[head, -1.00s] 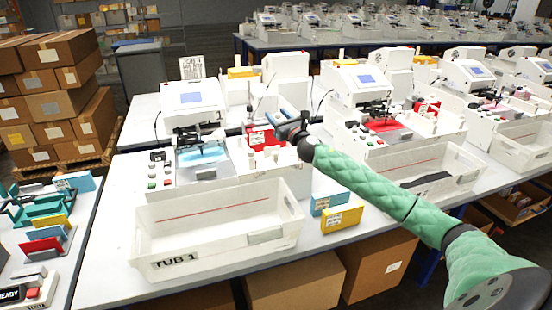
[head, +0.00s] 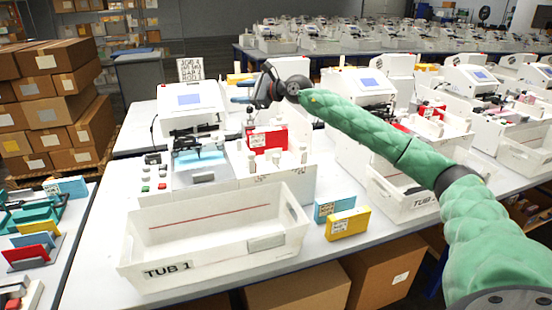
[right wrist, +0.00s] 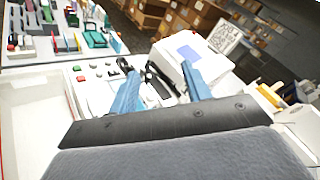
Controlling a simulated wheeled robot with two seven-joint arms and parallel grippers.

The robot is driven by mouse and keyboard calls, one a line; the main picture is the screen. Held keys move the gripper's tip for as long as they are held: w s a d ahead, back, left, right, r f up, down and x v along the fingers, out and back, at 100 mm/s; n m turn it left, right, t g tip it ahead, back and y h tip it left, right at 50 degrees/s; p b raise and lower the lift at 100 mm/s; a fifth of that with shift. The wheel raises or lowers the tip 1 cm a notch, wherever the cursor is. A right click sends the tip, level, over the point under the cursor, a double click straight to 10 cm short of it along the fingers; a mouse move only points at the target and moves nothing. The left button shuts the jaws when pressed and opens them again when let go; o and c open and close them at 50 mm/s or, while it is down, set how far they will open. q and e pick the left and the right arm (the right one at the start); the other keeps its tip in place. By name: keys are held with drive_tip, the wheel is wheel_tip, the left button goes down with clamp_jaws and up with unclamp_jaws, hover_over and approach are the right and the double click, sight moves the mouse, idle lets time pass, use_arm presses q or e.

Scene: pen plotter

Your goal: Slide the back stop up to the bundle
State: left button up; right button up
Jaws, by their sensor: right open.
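My right gripper (head: 241,92) is raised above the table beside the first plotter (head: 190,100), with its blue fingers pointing left. It is open and empty; its spread fingers also show in the right wrist view (right wrist: 160,88). A red pack (head: 265,139) with a white label stands upright below it, among white posts on the white deck. I cannot tell for sure which part is the back stop or which is the bundle. A grey block (head: 203,178) lies at the front of the plotter bed. My left gripper is out of view.
A white tub marked TUB 1 (head: 165,271) stands in front of the plotter. A blue box (head: 325,208) and a yellow box (head: 348,223) stand right of it. A rack with coloured plates (head: 37,250) is at the left. More plotters line the right.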

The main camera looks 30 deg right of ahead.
wheel_tip(320, 180, down, 8)
drive_tip(key=d+m+g+h, duration=0.2)
drive_tip(key=g+h, duration=0.1)
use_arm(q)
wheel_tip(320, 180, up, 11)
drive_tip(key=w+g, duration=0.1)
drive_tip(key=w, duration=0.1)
use_arm(e)
drive_tip(key=m+g+h, duration=0.4)
drive_tip(key=m+h, duration=0.1)
drive_tip(key=m, duration=0.2)
hover_over(277, 156)
drive_tip(key=a, duration=0.2)
wheel_tip(277, 156, down, 8)
drive_tip(key=f, duration=0.1)
drive_tip(key=s+d+f+m+g+h, duration=0.2)
drive_tip(key=s+m, duration=0.1)
drive_tip(key=m, duration=0.2)
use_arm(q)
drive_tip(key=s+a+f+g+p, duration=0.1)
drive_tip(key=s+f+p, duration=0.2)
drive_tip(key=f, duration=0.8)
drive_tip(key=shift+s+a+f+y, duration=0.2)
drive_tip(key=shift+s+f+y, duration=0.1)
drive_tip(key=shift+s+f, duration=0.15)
use_arm(e)
drive_tip(key=x, duration=0.6)
drive_tip(key=shift+w+a+f, duration=0.1)
drive_tip(key=shift+w+f, duration=0.2)
drive_tip(key=shift+w, duration=0.1)
